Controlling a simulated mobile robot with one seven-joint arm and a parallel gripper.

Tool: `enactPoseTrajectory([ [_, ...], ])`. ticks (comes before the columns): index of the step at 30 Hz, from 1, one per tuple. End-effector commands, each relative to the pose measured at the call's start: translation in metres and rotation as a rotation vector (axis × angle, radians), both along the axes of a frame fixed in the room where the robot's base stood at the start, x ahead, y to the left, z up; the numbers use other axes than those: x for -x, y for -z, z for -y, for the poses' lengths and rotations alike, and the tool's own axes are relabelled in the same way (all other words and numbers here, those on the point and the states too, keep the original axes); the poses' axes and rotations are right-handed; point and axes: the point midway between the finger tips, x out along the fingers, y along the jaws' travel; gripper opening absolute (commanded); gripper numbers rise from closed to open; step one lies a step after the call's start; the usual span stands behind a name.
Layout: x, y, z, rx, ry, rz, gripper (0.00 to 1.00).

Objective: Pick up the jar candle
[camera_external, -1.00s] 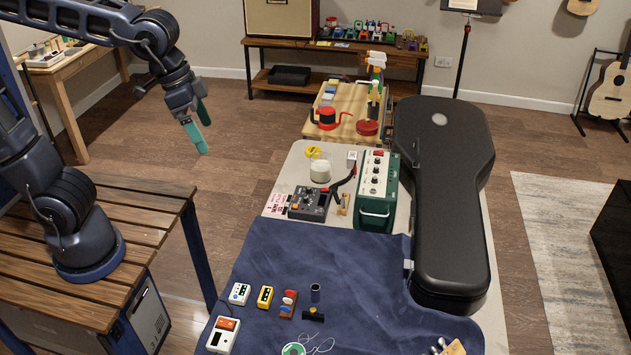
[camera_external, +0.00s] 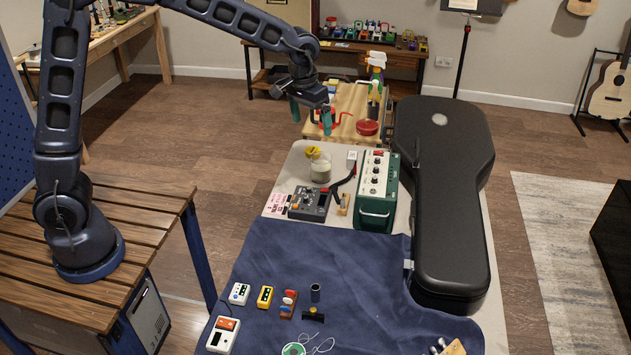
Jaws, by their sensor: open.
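The jar candle (camera_external: 321,172), a short glass jar with pale wax, stands on the light far part of the long table. A yellow ring-shaped item (camera_external: 312,152) is just behind its upper left edge. My gripper (camera_external: 311,120) has teal fingers spread apart and pointing down. It is empty, and in the picture it shows above the jar candle, apart from it. How far it is from the jar in depth is hard to tell.
Right of the candle stand a green amplifier box (camera_external: 374,190) and a black guitar case (camera_external: 445,200). A dark grey device (camera_external: 309,203) and a red-black curved tool (camera_external: 343,184) lie in front. A wooden board (camera_external: 345,98) with a red pot and spray bottle is behind.

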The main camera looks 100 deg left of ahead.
Motion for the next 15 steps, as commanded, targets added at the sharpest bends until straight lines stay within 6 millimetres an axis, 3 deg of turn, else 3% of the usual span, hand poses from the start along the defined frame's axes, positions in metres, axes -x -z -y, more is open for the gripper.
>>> enactPoseTrajectory([
  [1, -0.003, 0.014, -0.019, 0.007, -0.032, -0.010, 0.96],
  [7, -0.010, 0.064, -0.085, 0.028, -0.153, -0.036, 0.96],
  [15, -0.002, 0.142, -0.173, 0.057, -0.317, -0.073, 0.96],
])
